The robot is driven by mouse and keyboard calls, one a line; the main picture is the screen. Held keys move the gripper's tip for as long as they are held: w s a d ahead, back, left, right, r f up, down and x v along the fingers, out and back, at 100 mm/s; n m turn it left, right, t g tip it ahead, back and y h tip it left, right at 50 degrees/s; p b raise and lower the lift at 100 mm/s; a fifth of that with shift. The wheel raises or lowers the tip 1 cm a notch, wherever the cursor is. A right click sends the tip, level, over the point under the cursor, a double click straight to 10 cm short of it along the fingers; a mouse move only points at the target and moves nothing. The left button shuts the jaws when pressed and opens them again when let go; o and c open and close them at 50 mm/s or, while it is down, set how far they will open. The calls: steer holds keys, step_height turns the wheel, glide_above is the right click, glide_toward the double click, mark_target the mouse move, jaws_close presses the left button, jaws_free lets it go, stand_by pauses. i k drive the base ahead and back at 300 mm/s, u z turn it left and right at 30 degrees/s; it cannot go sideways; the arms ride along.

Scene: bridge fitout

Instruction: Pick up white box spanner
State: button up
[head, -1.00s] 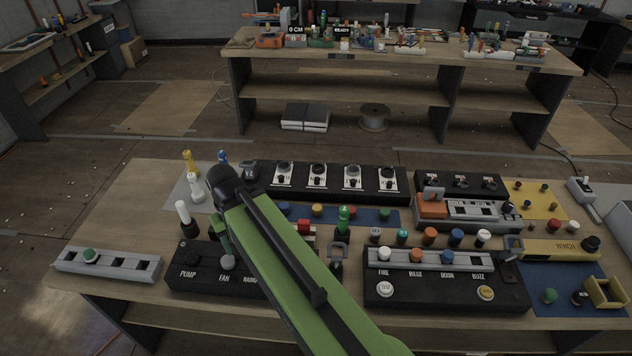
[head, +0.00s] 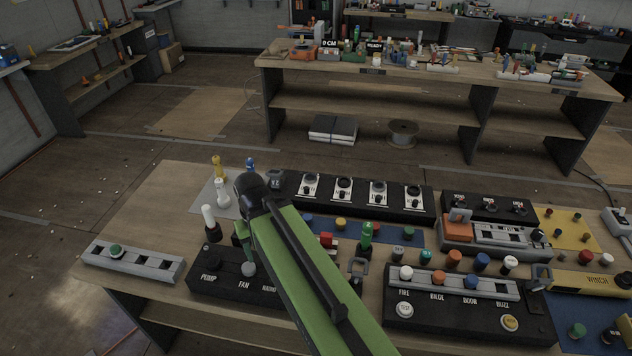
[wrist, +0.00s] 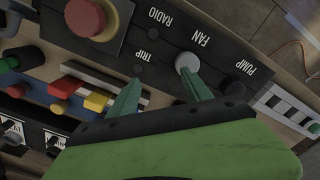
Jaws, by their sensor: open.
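A white upright piece (head: 221,193), which looks like the white box spanner, stands on a grey mat at the table's left back. Yellow (head: 218,168) and blue (head: 250,165) pieces stand close by. A white rod with a dark base (head: 208,216) stands nearer the front; I cannot tell for certain which white piece is the spanner. My gripper (wrist: 160,78) is open and empty above the black pump-fan-radio panel, to the right of and nearer than the white pieces. In the head view, my arm hides part of it. Neither white piece shows clearly in the wrist view.
The black panel (head: 205,279) has a pale round-topped FAN lever (wrist: 187,63) near my fingers. A red mushroom button (wrist: 92,17) stands beside it. A grey slotted strip (head: 135,262) lies at left. Bare tabletop (head: 150,207) is free behind the strip.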

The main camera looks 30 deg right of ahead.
mark_target(224, 200)
steer(key=u, duration=5)
steer(key=i, duration=0.1)
steer(key=z, duration=2.75)
steer(key=i, duration=1.7)
steer(key=z, duration=2.35)
